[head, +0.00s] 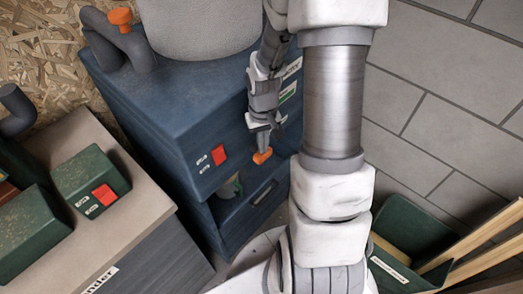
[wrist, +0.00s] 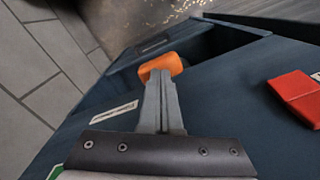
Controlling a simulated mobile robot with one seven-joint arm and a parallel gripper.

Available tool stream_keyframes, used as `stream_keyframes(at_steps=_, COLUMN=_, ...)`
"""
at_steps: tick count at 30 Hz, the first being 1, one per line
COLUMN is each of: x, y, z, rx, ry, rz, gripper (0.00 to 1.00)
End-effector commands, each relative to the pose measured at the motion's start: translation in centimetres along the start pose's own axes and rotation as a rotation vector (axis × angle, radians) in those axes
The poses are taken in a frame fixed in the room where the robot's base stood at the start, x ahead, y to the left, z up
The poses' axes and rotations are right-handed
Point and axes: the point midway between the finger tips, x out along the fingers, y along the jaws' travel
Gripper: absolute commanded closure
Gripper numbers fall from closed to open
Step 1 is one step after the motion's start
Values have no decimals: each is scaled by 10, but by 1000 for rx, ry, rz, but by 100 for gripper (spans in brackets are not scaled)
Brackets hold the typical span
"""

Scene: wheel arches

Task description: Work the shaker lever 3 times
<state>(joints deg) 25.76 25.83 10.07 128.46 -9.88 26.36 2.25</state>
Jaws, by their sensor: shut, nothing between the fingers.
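The blue cabinet (head: 180,110) stands in the middle left of the head view and fills much of the wrist view (wrist: 225,105). An orange knob (head: 262,156), which looks like the shaker lever's end, is at its front face. In the wrist view the knob (wrist: 160,66) lies right at my fingertips. The lever's shaft is hidden. My gripper (head: 262,147) is shut and empty, its grey fingers (wrist: 161,84) together and pointing at the knob. I cannot tell whether they touch it.
A red switch (head: 218,155) is on the cabinet front, left of my gripper. An open recess (head: 255,200) lies below. A bench (head: 130,160) with a green switch box (head: 88,180) stands at left. A green bin (head: 405,235) with wooden boards is at right.

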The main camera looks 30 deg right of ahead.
Motion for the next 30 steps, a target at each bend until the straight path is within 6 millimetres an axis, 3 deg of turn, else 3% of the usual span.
stream_keyframes(at_steps=10, x=18, y=0, z=1, rx=0, ry=-2, rz=0, gripper=100)
stream_keyframes(at_steps=30, x=-27, y=0, z=0, rx=-1, ry=-1, rz=0, gripper=100)
